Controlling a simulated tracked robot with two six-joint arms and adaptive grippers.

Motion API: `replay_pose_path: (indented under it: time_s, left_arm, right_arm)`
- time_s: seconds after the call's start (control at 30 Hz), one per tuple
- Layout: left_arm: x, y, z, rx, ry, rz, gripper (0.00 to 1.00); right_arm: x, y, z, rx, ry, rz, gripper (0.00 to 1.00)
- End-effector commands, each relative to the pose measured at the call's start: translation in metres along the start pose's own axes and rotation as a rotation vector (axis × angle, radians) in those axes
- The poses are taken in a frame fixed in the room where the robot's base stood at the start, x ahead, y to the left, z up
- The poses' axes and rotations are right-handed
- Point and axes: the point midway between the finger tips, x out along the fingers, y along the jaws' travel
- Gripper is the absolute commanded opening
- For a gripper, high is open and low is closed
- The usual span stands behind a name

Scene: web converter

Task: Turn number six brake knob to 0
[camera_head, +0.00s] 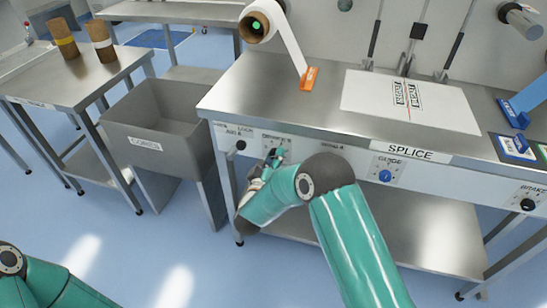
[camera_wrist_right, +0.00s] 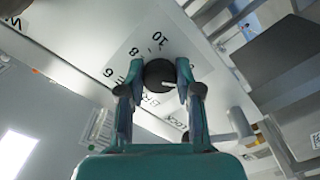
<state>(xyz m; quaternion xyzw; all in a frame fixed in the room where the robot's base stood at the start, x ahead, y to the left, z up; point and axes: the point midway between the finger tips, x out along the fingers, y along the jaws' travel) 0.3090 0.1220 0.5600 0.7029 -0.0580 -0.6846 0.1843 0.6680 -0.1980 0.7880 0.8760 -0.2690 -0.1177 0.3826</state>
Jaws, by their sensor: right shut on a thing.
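A black round knob (camera_wrist_right: 159,75) with a short white mark sits on a pale scale plate (camera_wrist_right: 135,52) in the right wrist view. The figures 10, 8 and 6 and letters reading "BR" show there, some hidden by my fingers. The white mark points toward the right finger, away from these figures. My right gripper (camera_wrist_right: 158,80) has one finger on each side of the knob and is shut on it. In the head view, my right gripper (camera_head: 275,157) is at the front panel of the splice table, hiding the knob. My left gripper is out of view.
The steel splice table (camera_head: 250,85) carries a white splice plate (camera_head: 365,95). Its front also has a black knob (camera_head: 240,145), a blue guide knob (camera_head: 384,175) and another brake knob (camera_head: 527,204). A grey cores bin (camera_head: 160,110) stands to the left.

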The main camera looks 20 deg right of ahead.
Motion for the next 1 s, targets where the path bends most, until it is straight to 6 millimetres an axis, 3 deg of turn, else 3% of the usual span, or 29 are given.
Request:
replay_pose_path:
  time_s: [0.4, 0.93, 0.97, 1.0]
  left_arm:
    - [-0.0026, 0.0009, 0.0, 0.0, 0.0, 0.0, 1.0]
    - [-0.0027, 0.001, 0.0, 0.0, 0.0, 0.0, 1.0]
    - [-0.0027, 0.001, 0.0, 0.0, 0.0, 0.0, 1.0]
    - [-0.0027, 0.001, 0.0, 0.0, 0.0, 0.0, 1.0]
  right_arm:
    - [-0.0018, -0.0032, -0.0033, -0.212, 0.011, -0.01, 0.0]
    - [-0.0021, -0.0036, -0.0028, -0.241, 0.011, -0.011, 0.0]
    - [-0.0021, -0.0036, -0.0028, -0.241, 0.011, -0.011, 0.37]
    - [-0.0021, -0.0036, -0.0028, -0.24, 0.011, -0.011, 0.44]
